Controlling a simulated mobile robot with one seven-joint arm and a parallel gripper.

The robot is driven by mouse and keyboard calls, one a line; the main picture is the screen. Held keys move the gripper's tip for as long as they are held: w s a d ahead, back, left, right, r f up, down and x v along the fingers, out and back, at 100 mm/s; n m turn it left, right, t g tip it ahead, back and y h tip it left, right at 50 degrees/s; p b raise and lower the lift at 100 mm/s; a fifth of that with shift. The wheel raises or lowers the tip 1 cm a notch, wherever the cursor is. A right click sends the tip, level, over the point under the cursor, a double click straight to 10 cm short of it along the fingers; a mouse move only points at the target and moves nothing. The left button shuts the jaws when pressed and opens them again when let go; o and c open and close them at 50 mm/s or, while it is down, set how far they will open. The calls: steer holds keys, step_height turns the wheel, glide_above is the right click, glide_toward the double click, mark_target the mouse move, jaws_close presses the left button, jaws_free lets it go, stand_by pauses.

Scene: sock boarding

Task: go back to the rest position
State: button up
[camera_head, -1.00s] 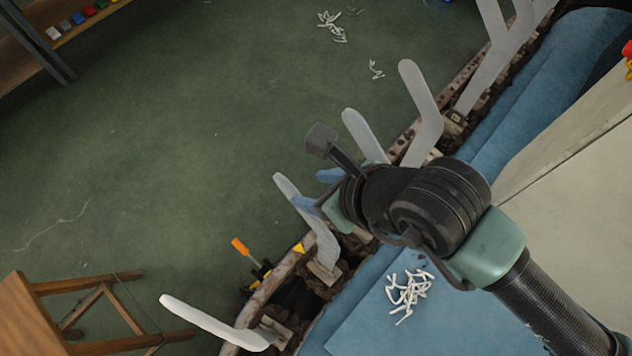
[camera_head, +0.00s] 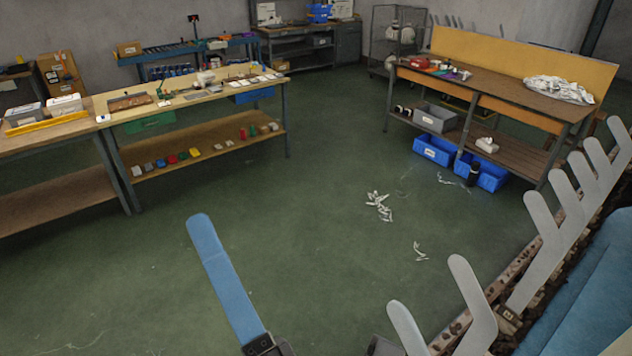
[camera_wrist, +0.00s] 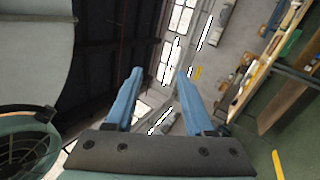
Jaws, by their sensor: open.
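My gripper (camera_wrist: 158,74) is open in the wrist view, with two blue fingers set apart and nothing between them. The wrist view looks up past the fingers to the ceiling, windows and a wall. In the head view, one long blue finger of my gripper (camera_head: 222,275) points up at the lower middle, clear of everything. The other finger is hidden or outside that view.
Grey leg-shaped boards (camera_head: 470,300) stand in a row along the machine's edge at the right. White scraps (camera_head: 379,206) lie on the open green floor. A workbench (camera_head: 215,148) stands at the left, another table (camera_head: 490,85) at the back right.

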steer(key=w+d+r+m+t+h+b, duration=0.1)
steer(key=d+r+m+t+h, duration=0.4)
steer(key=m+h, duration=0.6)
steer(key=w+d+r+m+t+h, duration=0.1)
steer(key=d+r+m+t+h, duration=0.2)
steer(key=d+r+m+h, duration=0.7)
steer(key=a+r+m+y+b, duration=0.1)
steer(key=a+r+m+y, duration=0.4)
steer(key=a+r+y, duration=0.1)
steer(key=shift+s+a+r+m+y+b, duration=0.2)
steer(key=shift+a+r+m+y+b, duration=0.1)
steer(key=shift+a+r+m+y, duration=0.15)
